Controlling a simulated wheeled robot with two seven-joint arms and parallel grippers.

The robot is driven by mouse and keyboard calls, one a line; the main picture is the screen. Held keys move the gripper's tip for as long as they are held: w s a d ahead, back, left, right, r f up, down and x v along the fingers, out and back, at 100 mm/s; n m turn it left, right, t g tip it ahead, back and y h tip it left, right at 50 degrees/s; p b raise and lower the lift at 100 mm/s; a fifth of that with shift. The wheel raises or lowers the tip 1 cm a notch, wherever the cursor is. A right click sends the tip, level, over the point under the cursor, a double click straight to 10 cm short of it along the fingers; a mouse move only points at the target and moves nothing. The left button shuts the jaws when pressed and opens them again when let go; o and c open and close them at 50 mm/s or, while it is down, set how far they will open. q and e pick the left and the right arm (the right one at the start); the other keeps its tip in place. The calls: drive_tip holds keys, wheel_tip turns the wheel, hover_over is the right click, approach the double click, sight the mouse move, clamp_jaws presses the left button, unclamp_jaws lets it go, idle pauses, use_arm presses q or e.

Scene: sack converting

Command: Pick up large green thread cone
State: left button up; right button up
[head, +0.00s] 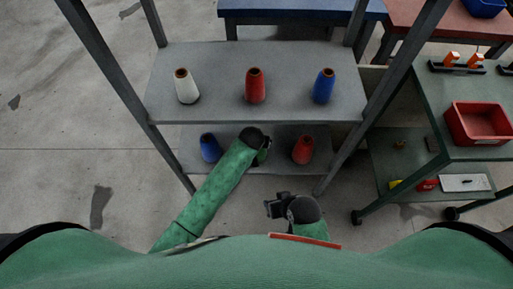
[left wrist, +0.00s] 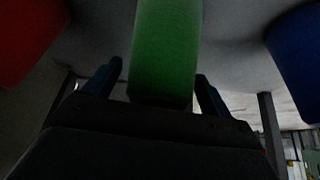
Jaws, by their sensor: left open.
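The large green thread cone (left wrist: 166,50) shows in the left wrist view, standing between the two fingers of my left gripper (left wrist: 158,88). The fingers are open, one on each side of the cone, and the lower end of it in the picture is close to the palm. In the head view my left gripper (head: 262,147) reaches over the lower shelf (head: 232,166), and the green cone is hidden behind my arm. My right gripper (head: 273,206) is in front of the rack, away from the cones; its jaw state is unclear.
On the lower shelf a blue cone (head: 210,148) and a red cone (head: 302,150) stand on either side. The upper shelf (head: 213,107) holds white (head: 187,88), red (head: 255,88) and blue (head: 324,88) cones. Rack posts and a green cart (head: 455,138) stand to the right.

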use_arm(q)
drive_tip(key=shift+f, duration=0.15)
clamp_jaws()
drive_tip(key=shift+w, duration=0.1)
drive_tip(key=shift+r, duration=0.2)
